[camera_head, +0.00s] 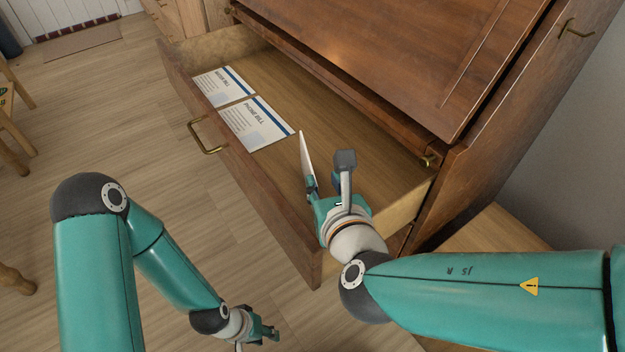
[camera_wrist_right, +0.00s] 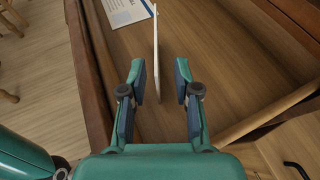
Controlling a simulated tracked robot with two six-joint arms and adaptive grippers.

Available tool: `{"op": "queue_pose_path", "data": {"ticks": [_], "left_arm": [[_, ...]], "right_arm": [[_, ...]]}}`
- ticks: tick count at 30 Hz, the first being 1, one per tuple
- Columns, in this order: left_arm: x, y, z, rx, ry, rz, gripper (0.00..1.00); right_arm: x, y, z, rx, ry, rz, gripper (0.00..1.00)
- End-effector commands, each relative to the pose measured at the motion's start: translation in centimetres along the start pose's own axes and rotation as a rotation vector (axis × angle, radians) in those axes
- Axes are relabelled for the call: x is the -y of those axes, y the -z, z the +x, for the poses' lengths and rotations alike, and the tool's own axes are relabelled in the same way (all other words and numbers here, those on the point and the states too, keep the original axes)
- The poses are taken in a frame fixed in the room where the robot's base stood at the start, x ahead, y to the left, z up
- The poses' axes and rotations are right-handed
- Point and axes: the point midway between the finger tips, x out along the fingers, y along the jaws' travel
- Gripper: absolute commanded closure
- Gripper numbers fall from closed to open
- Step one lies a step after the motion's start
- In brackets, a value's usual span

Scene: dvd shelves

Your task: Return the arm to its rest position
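My right gripper (camera_head: 326,172) is over the open drawer (camera_head: 240,175) near its right end. In the right wrist view, its fingers (camera_wrist_right: 159,80) are apart. A thin white sheet or card (camera_head: 306,158) stands on edge; it also shows in the right wrist view (camera_wrist_right: 155,45), between the fingers with a gap visible on both sides. Its printed face is not visible. My left gripper (camera_head: 266,330) hangs low over the floor at the bottom of the head view, outside the drawer. Its fingers are too small to read.
Two printed bills, a phone bill (camera_head: 254,124) and another (camera_head: 223,86), lie flat in the drawer's left part. The wooden cabinet (camera_head: 400,60) rises behind the drawer. The drawer front has a brass handle (camera_head: 207,135). The floor (camera_head: 110,130) at left is mostly clear.

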Motion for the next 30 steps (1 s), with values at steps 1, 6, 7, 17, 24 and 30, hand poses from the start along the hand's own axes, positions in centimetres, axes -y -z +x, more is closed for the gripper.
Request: {"op": "queue_pose_path", "data": {"ticks": [1, 6, 7, 17, 24, 30], "left_arm": [[0.0, 0.0, 0.0, 0.0, 0.0, 0.0, 0.65], [0.0, 0.0, 0.0, 0.0, 0.0, 0.0, 0.65], [0.0, 0.0, 0.0, 0.0, 0.0, 0.0, 0.65], [-0.1, 0.0, -0.4, 0.0, 0.0, 0.0, 0.65], [-1.3, 0.0, -3.5, 0.0, 0.0, 0.0, 0.65], [-2.2, 0.0, -6.2, 0.0, 0.0, 0.0, 0.65]], "right_arm": [[-0.2, 0.0, 0.0, 0.0, -0.005, -0.003, 0.69], [-0.8, -0.1, 0.2, 0.0, -0.019, -0.009, 0.69], [-0.9, -0.1, 0.2, 0.0, -0.021, -0.009, 0.69], [-1.1, -0.5, 0.1, 0.001, -0.026, -0.011, 0.69], [-1.1, -3.6, -1.2, 0.001, -0.025, -0.011, 0.69], [-1.0, -6.2, -2.3, 0.0, -0.023, -0.01, 0.69]]}}
